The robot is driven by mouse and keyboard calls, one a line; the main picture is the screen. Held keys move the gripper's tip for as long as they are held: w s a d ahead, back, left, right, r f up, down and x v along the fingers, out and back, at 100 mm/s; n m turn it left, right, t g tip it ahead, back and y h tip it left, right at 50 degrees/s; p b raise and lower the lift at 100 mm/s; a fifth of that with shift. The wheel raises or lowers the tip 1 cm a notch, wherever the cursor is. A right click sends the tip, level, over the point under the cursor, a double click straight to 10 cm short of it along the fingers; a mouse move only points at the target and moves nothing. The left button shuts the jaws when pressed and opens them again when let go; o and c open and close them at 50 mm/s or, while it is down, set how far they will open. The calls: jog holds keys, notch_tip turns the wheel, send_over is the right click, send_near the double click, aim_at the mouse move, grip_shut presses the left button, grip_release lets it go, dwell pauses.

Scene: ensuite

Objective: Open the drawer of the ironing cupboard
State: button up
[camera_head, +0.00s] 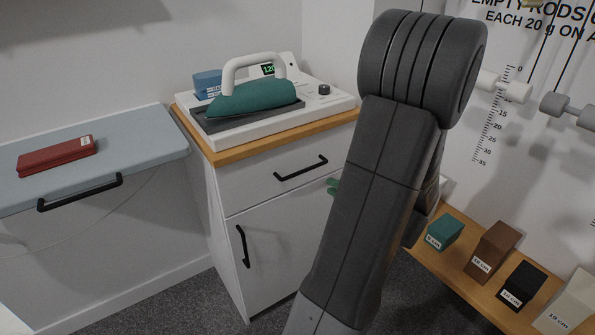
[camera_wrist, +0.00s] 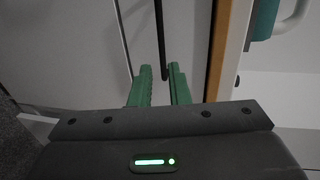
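The ironing cupboard (camera_head: 262,205) is white with a wooden top. Its drawer (camera_head: 245,187) looks shut, flush above a door (camera_head: 277,250). The drawer's black bar handle (camera_head: 301,168) also shows in the wrist view (camera_wrist: 160,35), where the picture is turned sideways. My gripper (camera_wrist: 160,72) has green fingers, apart, with the near end of the handle showing between their tips and gaps on both sides. I cannot tell whether they touch it. In the head view a green fingertip (camera_head: 333,186) shows near the handle's right end; my arm hides the rest.
A teal iron (camera_head: 254,99) stands on a white station (camera_head: 325,106) on the cupboard. A blue-grey board (camera_head: 130,150) with a red case (camera_head: 57,155) is at left. A low wooden shelf (camera_head: 452,264) with labelled blocks is at right.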

aim_at(306, 171)
jog(key=x, duration=1.4)
jog(key=shift+d+r, duration=0.1)
grip_shut()
